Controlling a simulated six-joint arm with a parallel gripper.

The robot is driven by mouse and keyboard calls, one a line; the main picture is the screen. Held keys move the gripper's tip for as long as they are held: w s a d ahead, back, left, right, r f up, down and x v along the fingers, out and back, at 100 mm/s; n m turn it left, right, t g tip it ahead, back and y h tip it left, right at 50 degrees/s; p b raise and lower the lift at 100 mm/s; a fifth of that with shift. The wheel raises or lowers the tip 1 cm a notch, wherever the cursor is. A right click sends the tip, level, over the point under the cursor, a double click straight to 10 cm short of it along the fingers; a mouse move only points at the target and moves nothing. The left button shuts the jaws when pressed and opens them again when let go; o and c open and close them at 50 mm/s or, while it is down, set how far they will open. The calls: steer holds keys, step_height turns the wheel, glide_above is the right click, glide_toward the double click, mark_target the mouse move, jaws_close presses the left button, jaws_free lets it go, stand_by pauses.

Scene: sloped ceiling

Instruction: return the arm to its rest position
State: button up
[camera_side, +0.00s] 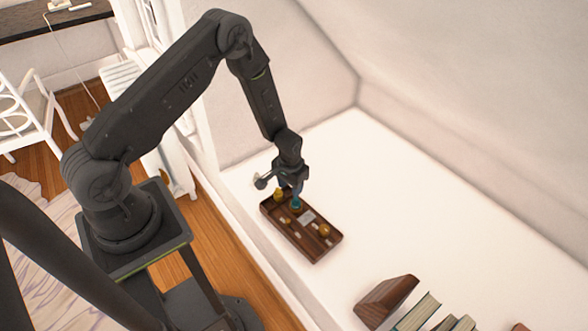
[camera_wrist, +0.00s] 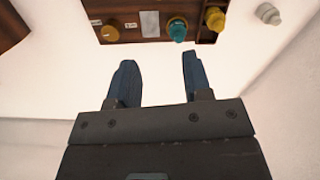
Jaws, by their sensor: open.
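My gripper (camera_wrist: 157,75) is open in the wrist view, with its two blue fingers apart and nothing between them. In the side view my gripper (camera_side: 296,192) hangs from the bent arm over the far end of a dark brown wooden tray (camera_side: 316,251). In the wrist view the tray (camera_wrist: 158,19) lies ahead of the fingertips. A teal piece (camera_side: 297,204) is on the tray just under the gripper; it also shows in the wrist view (camera_wrist: 177,30). Yellow pieces (camera_side: 278,194) and (camera_side: 324,230) sit on the tray too.
The tray rests on a white surface (camera_side: 400,200) with clear room to its right. A brown wedge-shaped block (camera_side: 385,300) and several books (camera_side: 418,312) stand at the front. A sloped white ceiling (camera_side: 480,80) rises behind. A pale knob-like piece (camera_wrist: 268,13) lies off the tray.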

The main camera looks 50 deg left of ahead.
steer(key=s+d+r+m+t, duration=0.1)
steer(key=d+r, duration=0.1)
steer(key=r, duration=1.2)
steer(key=s+d+r+t, duration=0.1)
steer(key=d+r+t, duration=0.1)
steer(key=r, duration=1.2)
steer(key=s+d+r+t, duration=0.1)
steer(key=s+d+r, duration=0.1)
steer(key=s+r, duration=0.4)
steer(key=s+d+r+m+t, duration=0.1)
steer(key=s+d+r, duration=0.1)
steer(key=s+r, duration=0.5)
steer(key=s, duration=0.5)
steer(key=shift+s+r+m, duration=0.25)
steer(key=shift+s+m, duration=0.05)
steer(key=shift+s, duration=0.05)
